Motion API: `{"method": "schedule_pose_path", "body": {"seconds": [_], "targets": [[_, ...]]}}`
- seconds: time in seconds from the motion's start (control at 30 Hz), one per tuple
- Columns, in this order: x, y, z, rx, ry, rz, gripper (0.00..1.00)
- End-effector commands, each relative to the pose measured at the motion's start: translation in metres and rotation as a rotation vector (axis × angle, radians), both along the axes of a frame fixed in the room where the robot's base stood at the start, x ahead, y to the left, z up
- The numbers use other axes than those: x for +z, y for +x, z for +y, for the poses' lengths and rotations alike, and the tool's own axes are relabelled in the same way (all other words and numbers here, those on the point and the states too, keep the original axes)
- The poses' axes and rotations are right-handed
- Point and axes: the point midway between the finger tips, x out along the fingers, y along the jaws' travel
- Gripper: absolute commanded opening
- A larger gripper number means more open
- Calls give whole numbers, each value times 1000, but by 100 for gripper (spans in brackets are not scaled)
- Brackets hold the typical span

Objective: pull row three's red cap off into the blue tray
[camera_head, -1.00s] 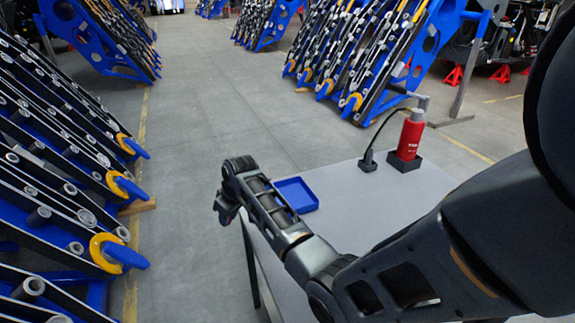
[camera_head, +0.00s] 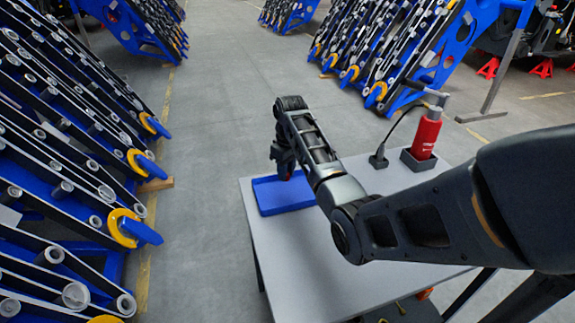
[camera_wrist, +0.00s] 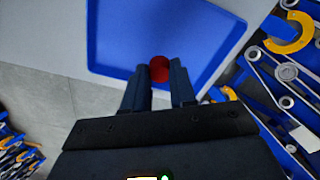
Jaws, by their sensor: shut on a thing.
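My gripper (camera_wrist: 160,84) is shut on the red cap (camera_wrist: 160,68), which shows round and dark red between the fingertips in the wrist view. The blue tray (camera_wrist: 91,40) fills the area beyond and below the fingers there. The cap appears to be above the tray floor; the exact height cannot be told. The cap is hardly visible in the head view.
The grey table (camera_head: 300,255) is mostly bare. A red bottle (camera_head: 426,135) in a dark holder stands at its far right, beside a small black stand (camera_head: 378,162) with a cable. Blue frames with chassis rows (camera_head: 60,160) stand on the left, apart from the table.

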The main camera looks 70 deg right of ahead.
Motion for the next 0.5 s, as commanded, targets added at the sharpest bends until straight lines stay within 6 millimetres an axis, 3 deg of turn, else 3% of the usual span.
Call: {"method": "schedule_pose_path", "body": {"seconds": [0.33,0.5], "targets": [[-49,0,0,0,-2,-2,0],[-61,0,0,-1,-2,-2,0]]}}
